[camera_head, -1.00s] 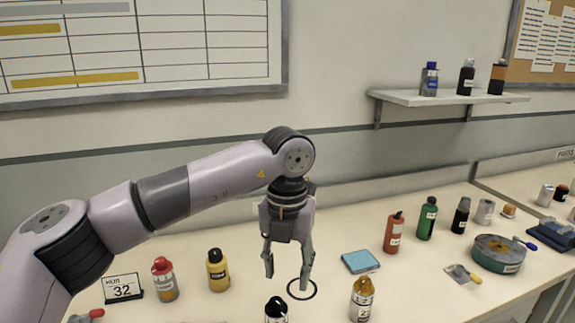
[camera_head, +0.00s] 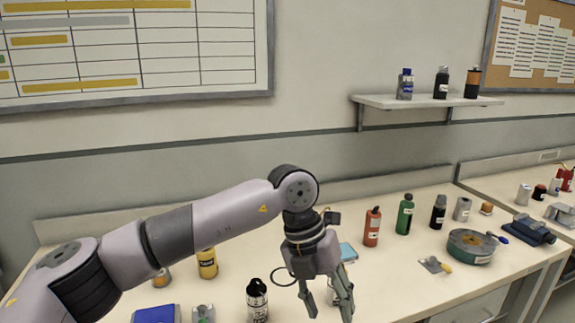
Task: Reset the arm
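My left arm comes in from the left, and its gripper (camera_head: 328,312) points down over the front part of the workbench (camera_head: 410,285). Its two fingers are apart with nothing visible between them. A black ring mark (camera_head: 282,277) lies on the bench just left of the gripper. A black-topped bottle (camera_head: 257,300) stands left of the fingers, apart from them. A blue cloth or pad (camera_head: 348,252) is partly hidden behind the gripper. My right gripper is not in view.
A yellow bottle (camera_head: 207,263) stands behind my forearm. Red (camera_head: 372,227) and green (camera_head: 404,214) bottles stand to the right, with a round tin (camera_head: 471,247) and a scraper (camera_head: 434,265) near them. A wall shelf (camera_head: 425,101) holds three bottles.

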